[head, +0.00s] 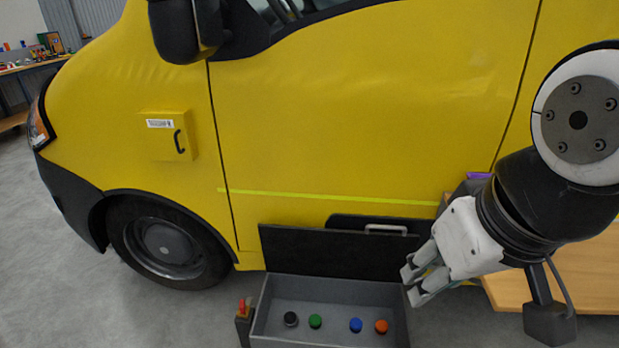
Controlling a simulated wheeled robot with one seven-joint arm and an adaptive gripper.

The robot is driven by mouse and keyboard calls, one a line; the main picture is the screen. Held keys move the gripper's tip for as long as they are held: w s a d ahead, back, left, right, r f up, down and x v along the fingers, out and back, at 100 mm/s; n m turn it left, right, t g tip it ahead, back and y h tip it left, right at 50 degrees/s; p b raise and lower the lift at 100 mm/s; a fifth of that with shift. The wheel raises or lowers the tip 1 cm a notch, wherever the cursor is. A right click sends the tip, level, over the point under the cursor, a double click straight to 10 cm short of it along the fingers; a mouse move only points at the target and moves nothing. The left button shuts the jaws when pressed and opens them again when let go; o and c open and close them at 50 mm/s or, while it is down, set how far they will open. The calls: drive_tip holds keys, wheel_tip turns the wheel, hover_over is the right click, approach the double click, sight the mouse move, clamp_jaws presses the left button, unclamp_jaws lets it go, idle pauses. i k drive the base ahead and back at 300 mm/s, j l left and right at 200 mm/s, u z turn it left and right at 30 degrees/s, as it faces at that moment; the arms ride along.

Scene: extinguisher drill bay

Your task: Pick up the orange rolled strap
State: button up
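The orange rolled strap (381,326) looks like a small round roll. It lies on the floor of an open grey drawer-like tray (259,312), at the right end of a row of small rolls. My gripper (409,285) is above and to the right of the strap, near the tray's right back corner. Its two fingers point left and slightly down, with a gap between them. Nothing shows between the fingers, and the gripper appears apart from the strap.
A black roll (291,319), a green roll (315,321) and a blue roll (355,325) share the tray. A black lid panel (310,248) with a handle stands behind it. A yellow van (350,120) fills the back. A wooden surface (590,270) is at right.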

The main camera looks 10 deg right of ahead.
sight(382, 326)
drive_tip(key=i+j, duration=0.15)
drive_tip(key=j, duration=0.2)
drive_tip(key=i+j+z, duration=0.15)
drive_tip(key=j, duration=0.6)
drive_tip(key=i+j+z, duration=0.15)
drive_tip(key=j, duration=0.25)
drive_tip(key=z, duration=1.35)
